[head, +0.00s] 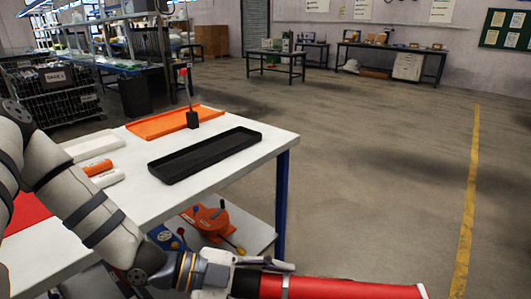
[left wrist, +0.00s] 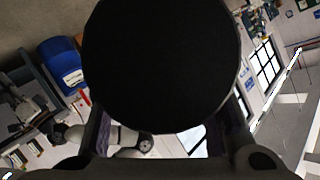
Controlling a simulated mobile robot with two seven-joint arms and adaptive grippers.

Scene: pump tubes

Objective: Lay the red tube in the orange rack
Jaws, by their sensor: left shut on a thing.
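The red tube (head: 340,289) is at the bottom of the head view, lying roughly level, with a pale band near my gripper and a pale right end. My left gripper (head: 268,268) is shut on it near its left end, in front of and below the table top. In the left wrist view, a large dark round face (left wrist: 165,65) fills the space between the fingers and hides much behind it. The orange rack (head: 150,127) is a shallow tray at the table's far side, apart from the tube; no tube shows in it. My right gripper is out of view.
A black tray (head: 205,155) lies on the white table (head: 165,203) in front of the orange rack. A dark-based post with a red top (head: 192,119) stands by the rack. White and orange cylinders (head: 98,168) lie left. Open floor is right.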

